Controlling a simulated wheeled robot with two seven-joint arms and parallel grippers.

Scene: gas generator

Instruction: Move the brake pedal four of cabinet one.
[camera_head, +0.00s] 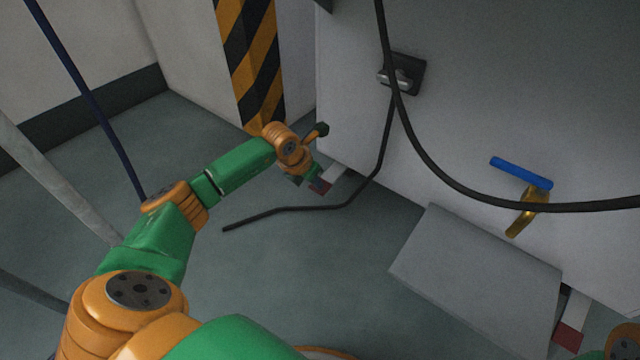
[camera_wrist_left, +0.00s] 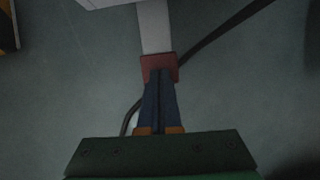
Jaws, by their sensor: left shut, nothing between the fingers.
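A brake pedal (camera_head: 335,181) with a pale arm and a red end sticks out low at the left corner of the grey cabinet (camera_head: 480,90). In the left wrist view its red end (camera_wrist_left: 160,62) lies right at the tips of my dark blue fingers, with the pale arm beyond. My left gripper (camera_head: 314,183) is shut with nothing between its fingers; its tips overlap the red end, and I cannot tell if they touch it. Another red-ended pedal (camera_head: 569,336) shows at the lower right. My right gripper is not in view.
A black cable (camera_head: 385,130) hangs across the cabinet, past a black latch (camera_head: 402,75). A blue-handled brass valve (camera_head: 522,173) and a sloping grey panel (camera_head: 480,270) stand to the right. A striped post (camera_head: 250,60) is behind my left arm. Floor below the cable is clear.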

